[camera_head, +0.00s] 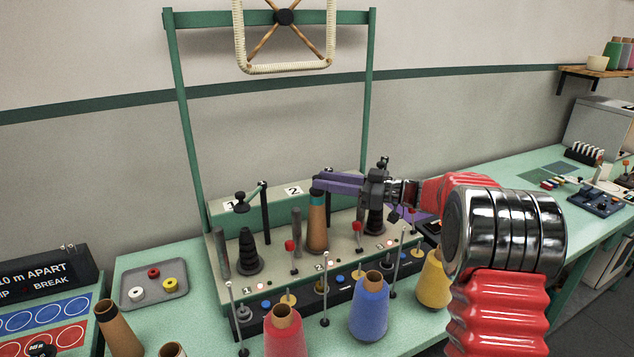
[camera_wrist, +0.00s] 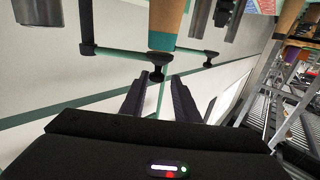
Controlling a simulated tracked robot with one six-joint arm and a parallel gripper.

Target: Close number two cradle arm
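A tan cone with a teal tip (camera_head: 317,228) stands upright behind the number two label of the green winding bench (camera_head: 215,290). In the upside-down wrist view its teal tip (camera_wrist: 162,41) is near the picture's top. The number two cradle arm (camera_wrist: 117,52) reaches from a dark post to a black knob (camera_wrist: 157,73) just off the cone's tip. My gripper (camera_head: 320,180) is at the cone's top, reaching in from the right. In the wrist view its two fingers (camera_wrist: 158,88) are apart with the knob between their tips; contact cannot be told. In the head view the fingers hide most of that cradle arm.
The number one cradle arm (camera_head: 264,200) stands to the left above a bare black spindle (camera_head: 249,252). Red (camera_head: 284,335), blue (camera_head: 369,310) and yellow (camera_head: 433,282) thread cones and thin guide rods stand in front. A grey tray (camera_head: 135,294) lies at left.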

